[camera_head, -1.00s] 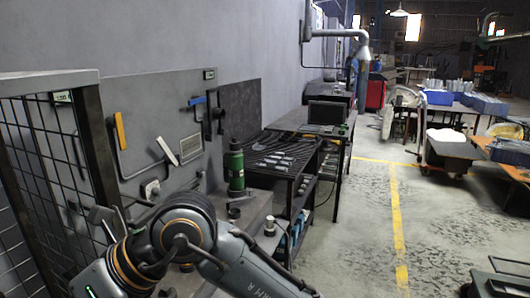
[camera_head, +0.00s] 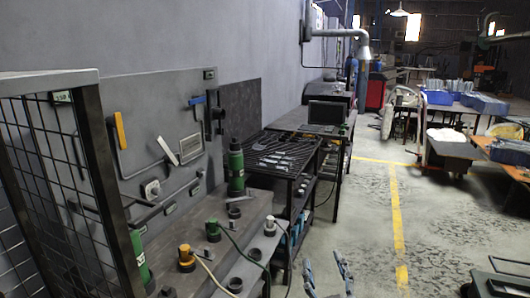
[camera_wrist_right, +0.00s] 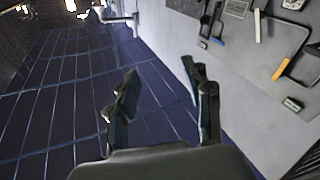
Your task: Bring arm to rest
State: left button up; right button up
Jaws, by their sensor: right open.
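My right gripper (camera_head: 324,260) shows at the bottom edge of the head view, right of the workbench and over the floor. Its two grey-blue fingers stand apart with nothing between them. In the right wrist view the same gripper (camera_wrist_right: 160,72) is open and empty, with a dark mesh surface behind the fingers. Most of my right arm is below the head view. My left gripper is not in view.
A bench (camera_head: 225,228) with a green bottle (camera_head: 236,168) and yellow and green fittings stands front left, beside a mesh fence (camera_head: 45,170). A black rack table (camera_head: 285,158) stands behind it. Floor with a yellow line (camera_head: 397,220) is open to the right.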

jog(key=s+d+f+m+g+h, duration=0.1)
jog(key=s+d+f+g, duration=0.15)
jog(key=f, duration=0.35)
jog(key=s+d+f+m+g, duration=0.1)
jog(key=s+d+f+g, duration=0.15)
jog(key=f, duration=0.35)
jog(key=s+d+f+g, duration=0.2)
jog(key=s+f+g, duration=0.4)
jog(key=s, duration=0.5)
jog(key=s+d+f+g, duration=0.2)
jog(key=s+f+g, duration=0.3)
jog(key=s+f, duration=0.55)
notch_tip(320, 180, down, 23)
jog(key=s, duration=0.1)
jog(key=s+d+f+g, duration=0.2)
jog(key=s+f, duration=1.5)
jog(key=shift+s+d+f, duration=0.3)
jog(key=shift+s, duration=0.05)
